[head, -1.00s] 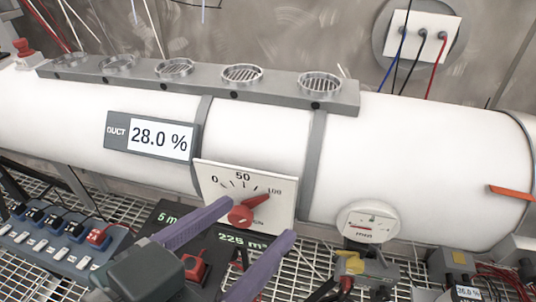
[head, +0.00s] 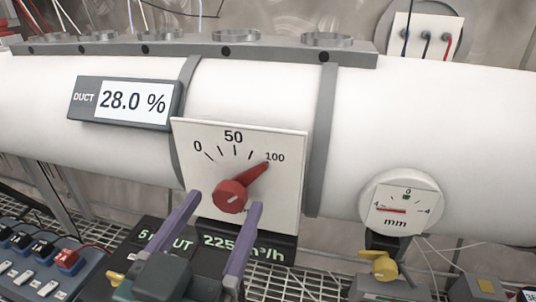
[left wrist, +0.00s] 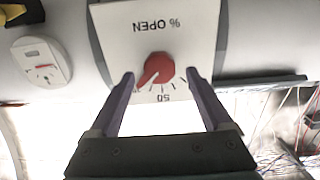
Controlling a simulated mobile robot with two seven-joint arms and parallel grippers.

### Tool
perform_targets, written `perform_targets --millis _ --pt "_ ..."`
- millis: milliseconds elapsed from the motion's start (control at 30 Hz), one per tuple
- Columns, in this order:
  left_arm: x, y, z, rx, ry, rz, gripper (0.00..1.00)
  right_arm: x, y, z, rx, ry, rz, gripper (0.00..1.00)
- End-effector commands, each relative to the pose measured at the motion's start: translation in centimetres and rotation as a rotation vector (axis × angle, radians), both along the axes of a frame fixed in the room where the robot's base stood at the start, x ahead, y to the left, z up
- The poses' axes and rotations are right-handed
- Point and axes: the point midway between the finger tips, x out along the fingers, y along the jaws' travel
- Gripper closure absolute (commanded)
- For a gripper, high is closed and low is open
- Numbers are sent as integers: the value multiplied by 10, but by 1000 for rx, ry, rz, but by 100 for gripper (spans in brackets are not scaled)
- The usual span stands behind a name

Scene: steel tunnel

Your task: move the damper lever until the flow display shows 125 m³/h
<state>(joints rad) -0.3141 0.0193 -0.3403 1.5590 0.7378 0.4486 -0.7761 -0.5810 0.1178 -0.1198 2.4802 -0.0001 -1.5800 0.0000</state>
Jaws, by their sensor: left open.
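The damper lever (head: 243,187) is a red knob with a pointer on a white dial plate (head: 285,190), pointing near 100. It also shows in the left wrist view (left wrist: 158,67), upside down. The flow display (head: 270,245) is dark with green digits, below the plate. It seems to read 225 m³/h; a purple finger partly covers it. My left gripper (head: 225,202) is open, its two purple fingers reaching toward either side of the knob. In the left wrist view the knob sits between the fingertips (left wrist: 159,75), with a gap on each side. My right gripper is not in view.
The plate is on a white duct (head: 255,90) with a display (head: 125,102) reading 28.0 %. A round mm gauge (head: 403,205) and a yellow valve handle (head: 378,265) are at right. A blue switch panel (head: 40,262) is at lower left, above wire mesh.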

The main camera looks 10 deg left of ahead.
Motion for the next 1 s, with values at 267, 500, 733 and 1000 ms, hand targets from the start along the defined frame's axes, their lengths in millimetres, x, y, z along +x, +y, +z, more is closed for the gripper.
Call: perform_targets --millis 267,500,733,1000 --pt "28 -1 0 0 0 -1 17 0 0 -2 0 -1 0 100" --pt "29 -1 0 0 1 -1 17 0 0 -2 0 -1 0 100" --pt "28 -1 0 0 1 -1 41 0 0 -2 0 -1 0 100" --pt "28 -1 0 0 1 -1 71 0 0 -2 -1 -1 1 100"
